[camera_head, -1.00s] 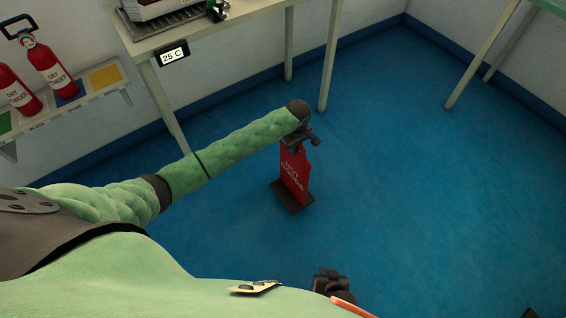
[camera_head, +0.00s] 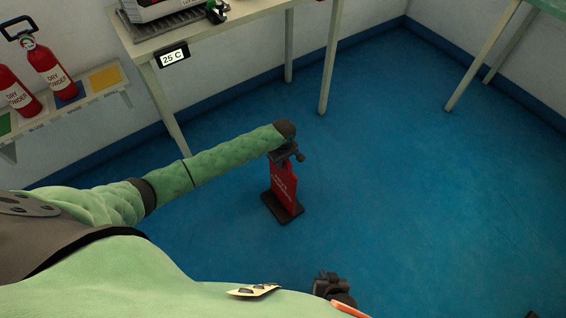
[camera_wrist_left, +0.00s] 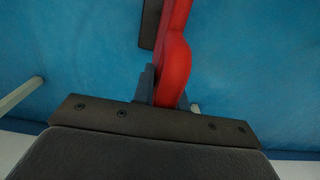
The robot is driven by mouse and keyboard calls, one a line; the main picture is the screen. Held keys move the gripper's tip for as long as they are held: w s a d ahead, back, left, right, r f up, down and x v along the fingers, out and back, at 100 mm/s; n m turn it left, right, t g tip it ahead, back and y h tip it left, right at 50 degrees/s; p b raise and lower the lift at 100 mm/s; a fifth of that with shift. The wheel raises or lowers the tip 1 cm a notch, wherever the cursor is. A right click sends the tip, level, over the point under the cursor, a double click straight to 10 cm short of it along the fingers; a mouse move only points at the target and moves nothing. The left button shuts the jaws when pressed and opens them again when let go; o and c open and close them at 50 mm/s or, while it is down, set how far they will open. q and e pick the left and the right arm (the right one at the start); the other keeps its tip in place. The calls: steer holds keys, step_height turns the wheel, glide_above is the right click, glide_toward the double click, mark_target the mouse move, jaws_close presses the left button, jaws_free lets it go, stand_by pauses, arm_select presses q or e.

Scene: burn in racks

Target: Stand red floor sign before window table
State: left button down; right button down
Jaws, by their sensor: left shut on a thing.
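The red floor sign (camera_head: 284,186) with white lettering is upright on its dark base (camera_head: 283,208), in the middle of the head view over the blue floor. I cannot tell whether the base touches the floor. My left gripper (camera_head: 288,162) is shut on the top of the sign; the left wrist view shows the red top (camera_wrist_left: 174,75) between the fingers. My right gripper (camera_head: 330,284) is low in the head view, away from the sign; its fingers are not clear. A table (camera_head: 222,38) stands behind and left of the sign, with its legs near it.
A temperature display (camera_head: 173,57) hangs on the table's front edge. Red extinguishers (camera_head: 47,66) stand on a low shelf (camera_head: 98,96) at the left. Another table's legs (camera_head: 482,58) are at the upper right. The floor right of the sign is clear.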

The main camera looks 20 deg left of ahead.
arm_select(q)
steer(key=shift+r, duration=0.1)
steer(key=c, duration=1.4)
jaws_free()
